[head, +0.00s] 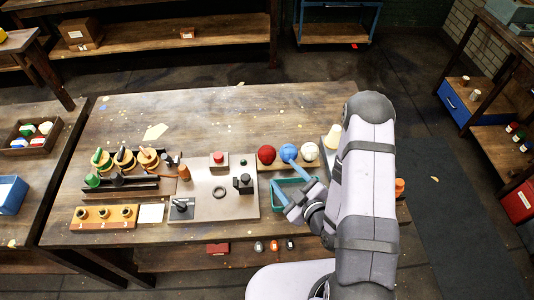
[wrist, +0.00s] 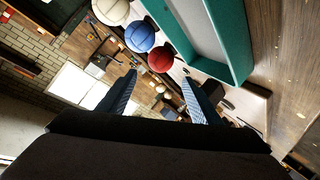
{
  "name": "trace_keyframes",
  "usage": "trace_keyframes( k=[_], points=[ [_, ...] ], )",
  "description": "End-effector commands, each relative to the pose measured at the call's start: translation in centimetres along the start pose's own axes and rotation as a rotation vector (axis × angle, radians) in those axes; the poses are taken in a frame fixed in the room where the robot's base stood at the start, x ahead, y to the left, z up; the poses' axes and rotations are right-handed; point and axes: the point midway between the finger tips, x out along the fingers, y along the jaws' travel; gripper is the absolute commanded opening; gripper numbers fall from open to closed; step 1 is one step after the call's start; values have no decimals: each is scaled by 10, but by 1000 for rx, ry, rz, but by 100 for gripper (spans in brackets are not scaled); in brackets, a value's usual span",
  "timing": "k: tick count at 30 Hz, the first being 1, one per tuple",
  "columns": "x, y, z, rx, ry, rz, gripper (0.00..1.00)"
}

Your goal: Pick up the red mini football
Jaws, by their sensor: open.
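The red mini football (head: 267,154) sits at the left end of a row of three balls on a wooden holder at the back right of the workbench. In the wrist view the red ball (wrist: 160,59) shows beyond and between my fingertips, apart from both. The blue ball (head: 289,152) is in the middle and the white ball (head: 310,151) at the right. My gripper (head: 284,171) is open and empty, in front of the row. Its two blue fingers also show wide apart in the wrist view (wrist: 158,79).
A teal tray (wrist: 240,62) lies beneath my gripper, partly hidden by it in the head view. Left of it is a grey panel (head: 236,205) with a red button (head: 218,158), a black block and a ring.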

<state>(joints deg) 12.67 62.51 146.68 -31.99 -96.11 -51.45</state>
Motion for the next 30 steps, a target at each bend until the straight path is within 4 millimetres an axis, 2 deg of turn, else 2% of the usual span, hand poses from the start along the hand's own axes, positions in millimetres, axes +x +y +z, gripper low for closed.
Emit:
trace_keyframes(
  k=[21,30],
  points=[
    [62,-1,1,-1,1,1,58],
    [68,0,0,1,-2,1,58]
  ],
)
